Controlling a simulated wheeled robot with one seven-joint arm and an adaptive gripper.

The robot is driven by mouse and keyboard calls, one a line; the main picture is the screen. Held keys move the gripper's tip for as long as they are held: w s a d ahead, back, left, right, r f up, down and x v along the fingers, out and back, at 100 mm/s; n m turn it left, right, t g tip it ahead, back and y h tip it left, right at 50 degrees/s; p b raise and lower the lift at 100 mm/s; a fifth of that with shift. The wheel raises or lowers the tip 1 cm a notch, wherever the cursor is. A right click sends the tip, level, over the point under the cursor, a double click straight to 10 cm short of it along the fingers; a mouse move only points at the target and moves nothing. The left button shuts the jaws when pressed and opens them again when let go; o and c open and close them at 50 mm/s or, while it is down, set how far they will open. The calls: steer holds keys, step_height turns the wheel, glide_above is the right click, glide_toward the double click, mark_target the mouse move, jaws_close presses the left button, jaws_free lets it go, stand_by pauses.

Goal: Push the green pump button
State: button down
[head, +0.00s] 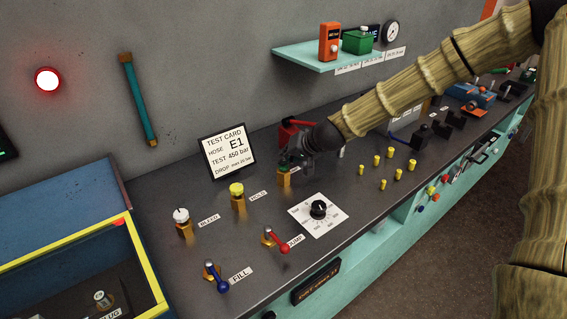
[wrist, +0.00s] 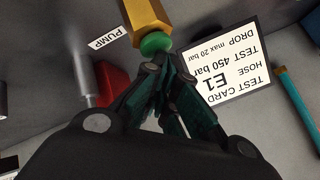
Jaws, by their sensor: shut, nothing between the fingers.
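The green pump button (wrist: 155,43) is a round cap on a brass hexagonal body (wrist: 147,15) in the wrist view, beside the PUMP label (wrist: 109,36). In the head view the brass body (head: 284,180) stands on the bench below my gripper (head: 286,163), which mostly hides the green cap. My gripper is shut and empty, and its fingertips also show in the wrist view (wrist: 164,58), right at the green cap. I cannot tell whether they touch it.
A test card reading E1, 450 bar (head: 228,151) stands behind the button to the left. A yellow-capped HOLD knob (head: 237,190), a white BLEED knob (head: 181,215), a red lever (head: 278,244) and a dial (head: 318,209) are nearby. A red object (wrist: 111,82) is close beside my gripper.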

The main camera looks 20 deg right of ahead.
steer(key=shift+r+p, duration=2.1)
steer(key=shift+r, duration=0.85)
